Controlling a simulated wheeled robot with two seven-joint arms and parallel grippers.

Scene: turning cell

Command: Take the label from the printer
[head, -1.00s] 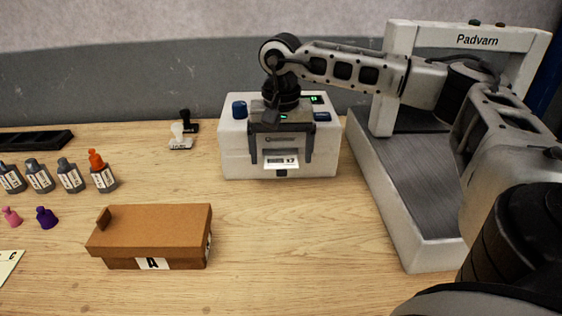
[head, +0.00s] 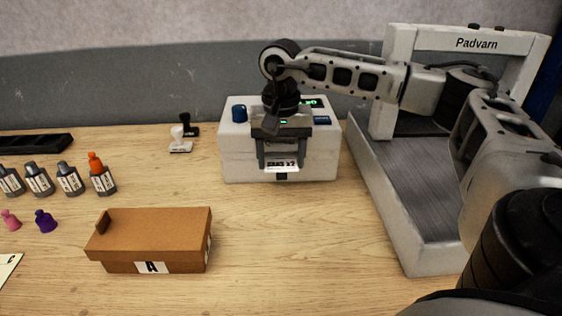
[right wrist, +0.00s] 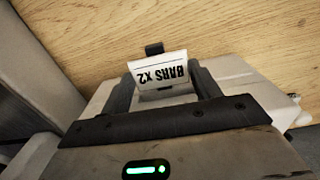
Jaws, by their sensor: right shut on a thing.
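The label printer (head: 232,165) is a white box with a blue knob and a blue button on top, standing at the back middle of the table. A white label (head: 281,165) with dark print sticks out at its front face. In the right wrist view the label (right wrist: 157,70) reads "BARS X2". My right gripper (head: 281,162) points down at the printer's front, and its two fingers are closed on the label from both sides. The fingers also show in the right wrist view (right wrist: 165,92). I cannot tell whether the label is free of the slot. My left gripper is not in view.
A brown box (head: 160,232) marked A stands at front left. Several bottles (head: 68,178) and small pink and purple pieces lie further left. A grey "Padvarn" machine (head: 420,240) stands at right. The front middle table is clear.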

